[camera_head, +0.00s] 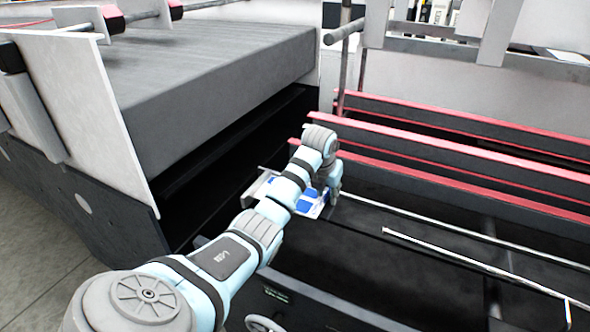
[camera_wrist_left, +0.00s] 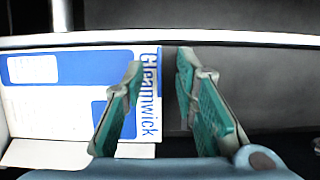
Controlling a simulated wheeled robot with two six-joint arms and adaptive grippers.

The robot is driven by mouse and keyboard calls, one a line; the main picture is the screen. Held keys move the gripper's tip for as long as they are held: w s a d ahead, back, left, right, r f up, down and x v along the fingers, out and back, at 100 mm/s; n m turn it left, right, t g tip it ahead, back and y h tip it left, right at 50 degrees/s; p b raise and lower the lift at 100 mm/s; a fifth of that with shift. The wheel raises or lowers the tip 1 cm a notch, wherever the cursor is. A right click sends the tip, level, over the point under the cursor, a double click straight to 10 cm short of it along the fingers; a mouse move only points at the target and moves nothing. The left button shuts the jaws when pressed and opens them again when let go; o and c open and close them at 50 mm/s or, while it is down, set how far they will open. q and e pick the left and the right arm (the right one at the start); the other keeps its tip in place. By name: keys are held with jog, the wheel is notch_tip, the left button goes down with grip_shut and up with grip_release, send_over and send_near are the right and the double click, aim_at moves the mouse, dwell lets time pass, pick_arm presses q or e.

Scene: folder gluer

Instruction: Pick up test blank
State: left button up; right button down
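The test blank is a flat white and blue carton lettered "Cleamwick" or similar. It shows in the left wrist view (camera_wrist_left: 60,95), filling the left side, and partly behind my arm in the head view (camera_head: 308,200). My left gripper (camera_wrist_left: 158,66) is open, with its two green-padded fingers apart and nothing seen held between them. In the left wrist view the left finger overlaps the blank and the right finger lies past its right edge. I cannot tell whether a finger touches it. In the head view my left arm hides the fingertips. My right gripper is not in view.
A pale bar (camera_wrist_left: 230,40) runs along the blank's far edge. Red-topped rails (camera_head: 450,150) and thin metal rods (camera_head: 470,262) lie to the right. A grey belt bed (camera_head: 210,60) and a white side plate (camera_head: 85,115) stand at left. Dark open space lies below the rods.

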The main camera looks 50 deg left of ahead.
pick_arm(q)
jog(key=shift+s, duration=0.15)
grip_shut()
